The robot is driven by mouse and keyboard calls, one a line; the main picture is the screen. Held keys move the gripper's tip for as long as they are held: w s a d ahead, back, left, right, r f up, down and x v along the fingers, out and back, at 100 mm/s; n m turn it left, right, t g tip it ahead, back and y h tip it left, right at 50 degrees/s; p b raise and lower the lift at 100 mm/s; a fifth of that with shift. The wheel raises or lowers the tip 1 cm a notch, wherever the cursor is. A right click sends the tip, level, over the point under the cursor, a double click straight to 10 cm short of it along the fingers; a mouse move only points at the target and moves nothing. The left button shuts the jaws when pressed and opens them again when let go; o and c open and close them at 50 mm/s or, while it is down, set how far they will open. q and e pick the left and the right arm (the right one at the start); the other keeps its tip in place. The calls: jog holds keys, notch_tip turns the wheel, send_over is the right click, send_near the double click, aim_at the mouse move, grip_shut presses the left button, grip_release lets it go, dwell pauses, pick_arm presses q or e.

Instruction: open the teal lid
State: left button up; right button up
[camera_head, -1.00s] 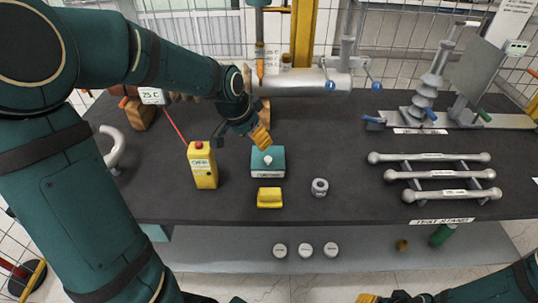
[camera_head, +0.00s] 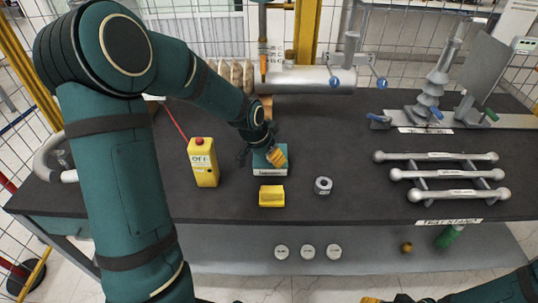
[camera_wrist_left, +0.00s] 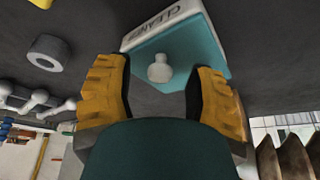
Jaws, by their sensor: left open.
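The teal lid (camera_head: 260,160) with a pale round knob sits on a small white labelled box (camera_head: 270,173) on the dark bench. In the left wrist view the lid (camera_wrist_left: 205,58) shows with its knob (camera_wrist_left: 159,69) centred between the fingertips. My left gripper (camera_head: 277,157) is above the lid and hides the knob in the head view. Its yellow fingers (camera_wrist_left: 158,92) are open, one on each side of the knob, with nothing held. Only a yellow tip of my right gripper (camera_head: 372,300) shows at the bottom edge, so its opening is hidden.
A yellow box marked OFF (camera_head: 204,163) stands left of the lidded box. A yellow block (camera_head: 272,195) and a grey ring (camera_head: 323,185) lie in front. Silver rods on a rack (camera_head: 440,175) lie to the right. A horizontal metal cylinder (camera_head: 300,80) is behind.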

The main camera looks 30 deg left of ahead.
pick_arm(q)
jog(key=shift+c, duration=0.3)
grip_shut()
jog(key=w+a, duration=0.2)
jog(key=w, duration=0.1)
jog(key=shift+w+p, duration=0.15)
jog(key=shift+p, duration=0.2)
jog(key=w+a, duration=0.2)
jog(key=w, duration=0.1)
jog(key=shift+w+f, duration=0.15)
jog(key=shift+s+d, duration=0.1)
jog(key=shift+s, duration=0.1)
jog(key=shift+o, duration=0.3)
grip_release()
jog(key=shift+w, duration=0.15)
pick_arm(e)
jog(key=shift+w+a+r, duration=0.4)
jog(key=shift+w+a, duration=0.1)
jog(key=shift+w, duration=0.2)
